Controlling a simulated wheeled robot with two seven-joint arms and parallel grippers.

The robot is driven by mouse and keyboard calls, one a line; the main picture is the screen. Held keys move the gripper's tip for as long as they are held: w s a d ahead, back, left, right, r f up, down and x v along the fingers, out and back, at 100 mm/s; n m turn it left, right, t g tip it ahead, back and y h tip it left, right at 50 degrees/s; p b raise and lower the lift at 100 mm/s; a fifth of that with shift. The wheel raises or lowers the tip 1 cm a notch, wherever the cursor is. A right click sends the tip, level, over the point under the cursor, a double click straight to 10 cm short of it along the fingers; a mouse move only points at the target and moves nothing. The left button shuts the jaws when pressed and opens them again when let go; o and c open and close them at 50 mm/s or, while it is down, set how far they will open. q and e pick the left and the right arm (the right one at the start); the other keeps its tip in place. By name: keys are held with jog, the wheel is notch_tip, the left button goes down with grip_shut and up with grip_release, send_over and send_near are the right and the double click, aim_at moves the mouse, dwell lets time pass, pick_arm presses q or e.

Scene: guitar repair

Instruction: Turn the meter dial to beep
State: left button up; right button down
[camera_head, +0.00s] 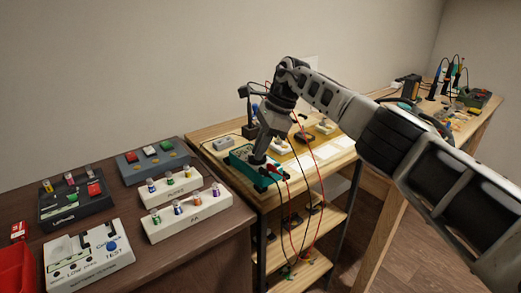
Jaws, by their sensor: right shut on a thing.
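The meter (241,153) is a small teal-green box on the near left part of the wooden shelf unit's top. Red and black leads run by it, with a red clip at its right end. My right arm comes in from the right, and my right gripper (257,158) points down onto the meter's face. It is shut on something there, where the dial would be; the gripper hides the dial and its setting. My left gripper is not in view.
A dark brown table (190,248) at left holds a white battery tester (88,257), battery trays and a red bin (14,270). The shelf unit's top (333,158) also carries small parts and pale sheets. A workbench with soldering tools (445,80) stands behind at right.

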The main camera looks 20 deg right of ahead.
jog(key=shift+n, duration=0.4)
dwell(0.4)
jog(key=c, duration=1.5)
grip_release()
jog(key=shift+r, duration=0.1)
